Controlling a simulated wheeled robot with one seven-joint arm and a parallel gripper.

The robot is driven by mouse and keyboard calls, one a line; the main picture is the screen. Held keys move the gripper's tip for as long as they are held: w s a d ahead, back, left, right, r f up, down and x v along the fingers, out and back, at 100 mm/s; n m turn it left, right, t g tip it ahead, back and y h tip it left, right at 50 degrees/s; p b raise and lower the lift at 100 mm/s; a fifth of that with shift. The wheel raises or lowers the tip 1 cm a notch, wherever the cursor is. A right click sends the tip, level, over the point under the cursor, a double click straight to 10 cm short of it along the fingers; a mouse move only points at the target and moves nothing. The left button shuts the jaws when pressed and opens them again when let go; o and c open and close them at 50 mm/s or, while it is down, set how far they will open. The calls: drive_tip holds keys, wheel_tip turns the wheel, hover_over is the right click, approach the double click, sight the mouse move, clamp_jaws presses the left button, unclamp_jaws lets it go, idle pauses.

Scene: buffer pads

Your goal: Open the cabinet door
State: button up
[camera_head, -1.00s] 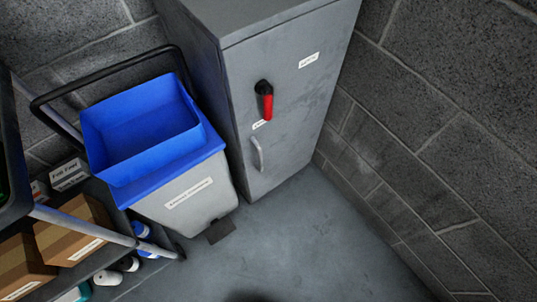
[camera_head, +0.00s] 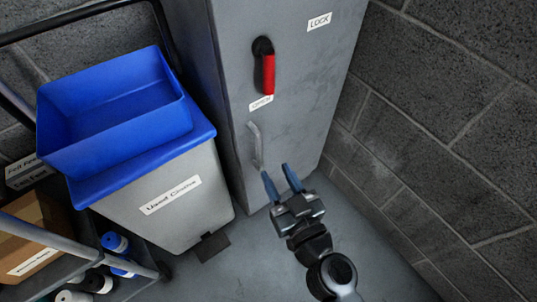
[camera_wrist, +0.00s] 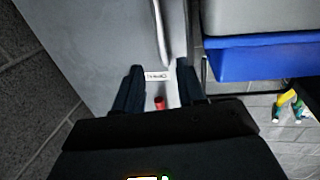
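The grey cabinet (camera_head: 305,110) stands against the wall and its door looks closed. A red lever (camera_head: 267,72) on the door hangs down toward the "OPEN" label (camera_head: 260,103). Below it is a curved, pale vertical handle (camera_head: 255,146). My gripper (camera_head: 279,173) is open and empty, its two blue fingers pointing at the door just below and right of the handle in the head view. In the wrist view the handle (camera_wrist: 161,34) runs beyond my gripper (camera_wrist: 159,69), and the red lever (camera_wrist: 159,103) shows partly between the fingers. I see no contact with the handle.
A grey bin (camera_head: 175,210) with a blue top (camera_head: 120,110) stands close at the cabinet's left. A cart (camera_head: 85,245) with boxes and bottles is at the lower left. A block wall (camera_head: 440,130) is close on the right. The floor (camera_head: 235,280) before the cabinet is partly clear.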

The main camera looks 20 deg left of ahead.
sight(260, 146)
drive_tip(key=shift+x, duration=4.3)
drive_tip(key=shift+s+a+r, duration=0.15)
drive_tip(key=shift+c, duration=0.3)
clamp_jaws()
